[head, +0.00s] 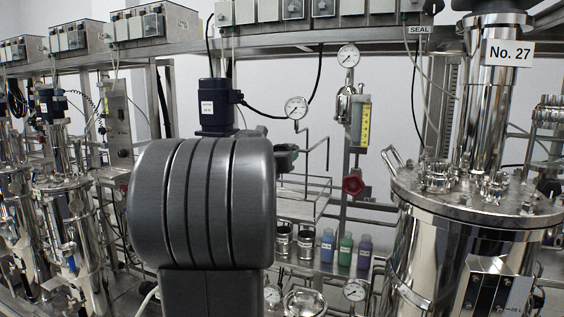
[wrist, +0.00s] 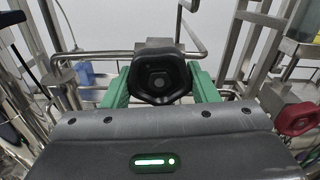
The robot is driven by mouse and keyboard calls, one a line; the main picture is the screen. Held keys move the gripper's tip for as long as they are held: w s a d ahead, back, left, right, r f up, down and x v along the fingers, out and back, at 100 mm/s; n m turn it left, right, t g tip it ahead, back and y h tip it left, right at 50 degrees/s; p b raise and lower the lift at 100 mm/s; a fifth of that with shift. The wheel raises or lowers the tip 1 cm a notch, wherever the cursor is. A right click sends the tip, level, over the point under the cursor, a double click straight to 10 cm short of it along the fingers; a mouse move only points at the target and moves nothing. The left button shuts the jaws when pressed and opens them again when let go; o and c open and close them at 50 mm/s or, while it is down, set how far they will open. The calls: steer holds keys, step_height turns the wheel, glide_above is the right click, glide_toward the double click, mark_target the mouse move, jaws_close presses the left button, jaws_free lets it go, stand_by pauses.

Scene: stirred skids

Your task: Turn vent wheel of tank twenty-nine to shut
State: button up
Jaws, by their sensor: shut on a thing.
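In the wrist view a black handwheel (wrist: 160,76) sits between the two green fingers of my gripper (wrist: 161,92). The fingers press on its left and right sides, so the gripper is shut on it. A grey block and bent steel pipe show behind the wheel. In the head view my grey arm link hides the gripper and most of this wheel. No sign reading twenty-nine shows; the readable tank sign (head: 508,53) says No. 27 and is on the right tank.
A red handwheel (head: 353,185) stands to the right; it also shows in the wrist view (wrist: 294,119). A steel tank (head: 455,240) stands at the right. Blue, green and purple bottles (head: 346,249) are on a shelf below. Pressure gauges (head: 296,107) and thin pipes crowd the space behind.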

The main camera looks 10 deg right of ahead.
steer(key=shift+f+m+b, duration=0.2)
steer(key=shift+m+b, duration=0.1)
steer(key=shift+m, duration=0.5)
steer(key=shift+r, duration=0.1)
steer(key=o, duration=1)
steer(key=shift+c, duration=0.2)
steer(key=shift+a, duration=0.1)
steer(key=v, duration=1.3)
steer(key=shift+s+a+b, duration=0.2)
steer(key=shift+s+b, duration=0.15)
steer(key=shift+b, duration=0.1)
